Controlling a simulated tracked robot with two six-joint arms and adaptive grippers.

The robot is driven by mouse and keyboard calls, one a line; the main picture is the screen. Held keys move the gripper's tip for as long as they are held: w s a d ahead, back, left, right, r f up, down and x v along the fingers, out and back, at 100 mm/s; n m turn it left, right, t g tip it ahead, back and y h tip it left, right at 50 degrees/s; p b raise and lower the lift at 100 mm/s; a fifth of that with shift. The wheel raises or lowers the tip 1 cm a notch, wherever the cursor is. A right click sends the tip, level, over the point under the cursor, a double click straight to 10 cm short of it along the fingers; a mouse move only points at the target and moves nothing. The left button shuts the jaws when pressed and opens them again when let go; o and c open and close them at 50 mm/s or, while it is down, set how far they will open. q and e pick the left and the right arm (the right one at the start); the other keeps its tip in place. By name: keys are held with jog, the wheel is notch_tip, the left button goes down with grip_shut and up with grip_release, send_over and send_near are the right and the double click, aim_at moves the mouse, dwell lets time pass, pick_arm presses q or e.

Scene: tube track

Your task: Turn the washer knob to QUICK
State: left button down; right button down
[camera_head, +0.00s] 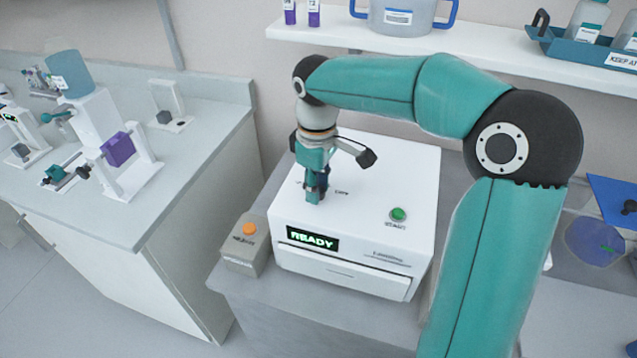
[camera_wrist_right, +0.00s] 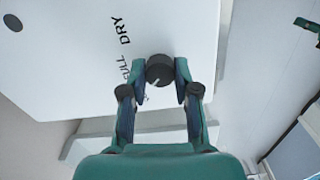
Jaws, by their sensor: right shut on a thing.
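The washer (camera_head: 405,180) is a white box with a green-lit READY display (camera_head: 312,239) on its front. My right gripper (camera_head: 316,192) points down onto the left part of its top. In the right wrist view, the gripper (camera_wrist_right: 160,84) is shut on the dark round knob (camera_wrist_right: 159,69), one finger on each side. A white mark on the knob points toward the lower left in that view. The printed words DRY (camera_wrist_right: 122,32) and FULL (camera_wrist_right: 125,72) show beside it; other lettering is partly hidden by a finger. In the head view the gripper hides the knob. My left gripper is not in view.
A green START button (camera_head: 398,214) is on the washer's top right. A small grey box with an orange button (camera_head: 249,229) stands left of the washer. A shelf (camera_head: 480,48) runs behind. A side bench (camera_head: 190,145) with lab devices is at left.

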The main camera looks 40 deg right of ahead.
jog(key=shift+w+r+n, duration=0.15)
jog(key=shift+n, duration=0.15)
jog(key=c, duration=0.9)
grip_release()
jog(key=shift+o, duration=0.2)
notch_tip(320, 180, up, 12)
jog(key=shift+f, duration=0.2)
